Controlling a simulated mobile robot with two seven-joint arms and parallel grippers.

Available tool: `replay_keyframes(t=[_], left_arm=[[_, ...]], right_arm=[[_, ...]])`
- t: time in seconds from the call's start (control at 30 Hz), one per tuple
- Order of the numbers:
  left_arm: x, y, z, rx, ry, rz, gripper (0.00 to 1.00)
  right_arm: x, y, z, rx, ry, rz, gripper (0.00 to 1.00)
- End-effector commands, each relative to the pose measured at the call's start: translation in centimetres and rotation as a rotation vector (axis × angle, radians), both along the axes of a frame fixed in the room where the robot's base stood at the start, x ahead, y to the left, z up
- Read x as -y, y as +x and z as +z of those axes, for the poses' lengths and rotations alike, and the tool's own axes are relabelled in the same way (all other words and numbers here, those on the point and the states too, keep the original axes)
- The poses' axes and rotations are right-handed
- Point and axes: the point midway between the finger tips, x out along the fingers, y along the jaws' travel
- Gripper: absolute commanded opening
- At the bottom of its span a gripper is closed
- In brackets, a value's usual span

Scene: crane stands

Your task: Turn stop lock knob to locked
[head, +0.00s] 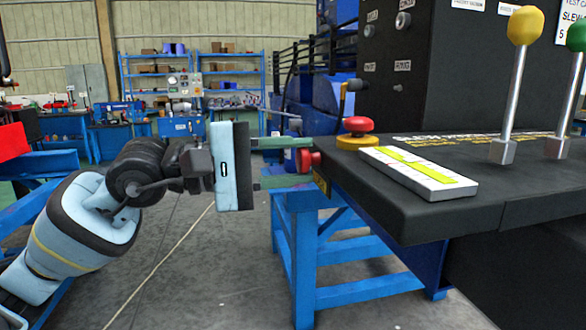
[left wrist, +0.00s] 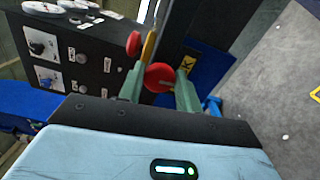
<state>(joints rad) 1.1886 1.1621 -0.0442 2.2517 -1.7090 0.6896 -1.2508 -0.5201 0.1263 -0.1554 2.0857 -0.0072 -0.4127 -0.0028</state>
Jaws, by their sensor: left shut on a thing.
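A round red knob (head: 309,160) sticks out from the left end of the black console (head: 450,215), close to a small yellow label. My left gripper (head: 297,163) reaches it from the left, with its two greenish fingers, one above the other, shut on the knob. In the left wrist view the red knob (left wrist: 160,77) shows between the fingertips (left wrist: 159,90). I cannot read a locked or unlocked mark on it. A second red knob (head: 358,124) on a yellow base sits on the console top; it also shows in the left wrist view (left wrist: 134,43). My right gripper is not in view.
A white box with a yellow-green strip (head: 432,182) lies on the console top. Levers with a yellow ball (head: 525,25) and a green ball (head: 577,37) stand at the right. A blue stand (head: 305,255) is below. The floor left of it is mostly clear.

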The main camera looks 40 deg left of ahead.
Motion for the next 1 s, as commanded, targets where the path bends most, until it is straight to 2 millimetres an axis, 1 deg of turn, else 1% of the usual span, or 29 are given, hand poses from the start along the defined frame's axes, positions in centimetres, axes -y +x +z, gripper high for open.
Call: replay_keyframes(t=[0.3,0.83,0.87,1.0], left_arm=[[0.0,0.01,-0.11,0.077,0.092,0.0,0.12],[0.0,0.0,-0.06,0.091,0.11,0.001,0.12],[0.0,0.0,-0.06,0.091,0.11,0.001,0.36],[0.01,0.0,-0.06,0.091,0.109,0.0,0.54]], right_arm=[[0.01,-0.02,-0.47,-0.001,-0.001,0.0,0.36],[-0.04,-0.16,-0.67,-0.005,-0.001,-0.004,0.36],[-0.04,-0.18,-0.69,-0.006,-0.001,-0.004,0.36],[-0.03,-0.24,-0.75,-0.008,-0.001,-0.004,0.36]])
